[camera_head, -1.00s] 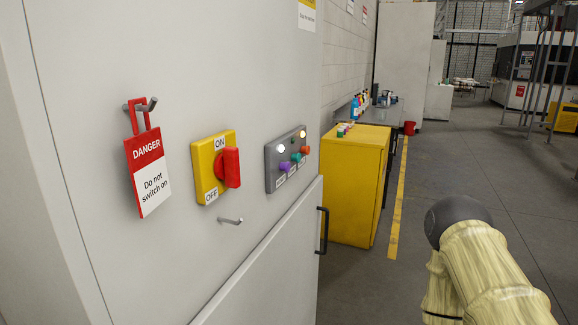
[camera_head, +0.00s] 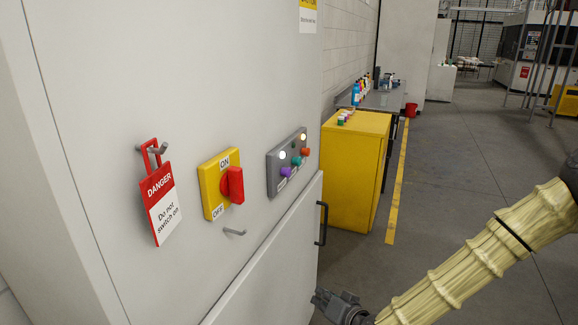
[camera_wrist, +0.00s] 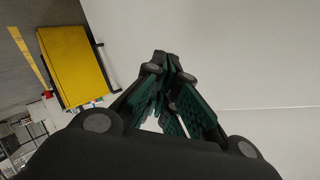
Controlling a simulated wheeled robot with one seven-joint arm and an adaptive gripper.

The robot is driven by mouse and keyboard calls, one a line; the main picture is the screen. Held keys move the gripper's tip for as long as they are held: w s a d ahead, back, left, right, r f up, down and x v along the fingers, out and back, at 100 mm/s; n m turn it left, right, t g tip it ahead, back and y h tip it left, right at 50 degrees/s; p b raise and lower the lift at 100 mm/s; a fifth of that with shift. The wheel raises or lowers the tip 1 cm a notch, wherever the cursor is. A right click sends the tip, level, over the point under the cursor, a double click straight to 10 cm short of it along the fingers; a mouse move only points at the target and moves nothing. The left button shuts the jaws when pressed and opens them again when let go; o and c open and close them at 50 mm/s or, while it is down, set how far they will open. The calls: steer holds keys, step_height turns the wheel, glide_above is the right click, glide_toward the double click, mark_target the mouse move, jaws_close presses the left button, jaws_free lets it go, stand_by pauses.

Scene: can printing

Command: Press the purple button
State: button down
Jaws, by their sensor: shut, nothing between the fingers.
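The purple button (camera_head: 285,171) is on a grey control panel (camera_head: 272,178) mounted on the light cabinet front. It sits at the panel's lower left, beside a teal button (camera_head: 297,160) and an orange button (camera_head: 305,152). My gripper (camera_wrist: 165,62) is shut and empty in the wrist view, its fingertips together in front of the pale cabinet surface. In the head view my arm comes in from the right, and its dark end (camera_head: 338,304) is at the bottom, below the panel and apart from it. The purple button does not show in the wrist view.
Left of the panel are a yellow switch with a red knob (camera_head: 232,184) and a red-and-white danger tag (camera_head: 162,205) on a hook. An empty hook (camera_head: 234,232) and a dark door handle (camera_head: 322,223) stick out. A yellow cabinet (camera_head: 350,180) stands behind. The floor at right is open.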

mark_target(286, 172)
steer(key=w+d+r+t+p, duration=0.1)
steer(key=w+r, duration=0.3)
steer(key=r, duration=0.6)
steer(key=w+d+r+t+y+p, duration=0.1)
steer(key=w+r+t, duration=0.2)
steer(key=r, duration=0.7)
steer(key=w+r+m+t+p, duration=0.1)
steer(key=w+r, duration=0.4)
steer(key=r, duration=0.5)
steer(key=shift+d+r+t+p, duration=0.4)
steer(key=shift+t+p, duration=0.1)
steer(key=shift+t, duration=0.2)
steer(key=shift+a+f, duration=0.1)
steer(key=w+a, duration=0.2)
steer(key=a, duration=0.6)
steer(key=shift+w, duration=0.3)
steer(key=shift+a, duration=0.25)
steer(key=shift+w+a, duration=0.1)
steer(key=shift+a, duration=0.2)
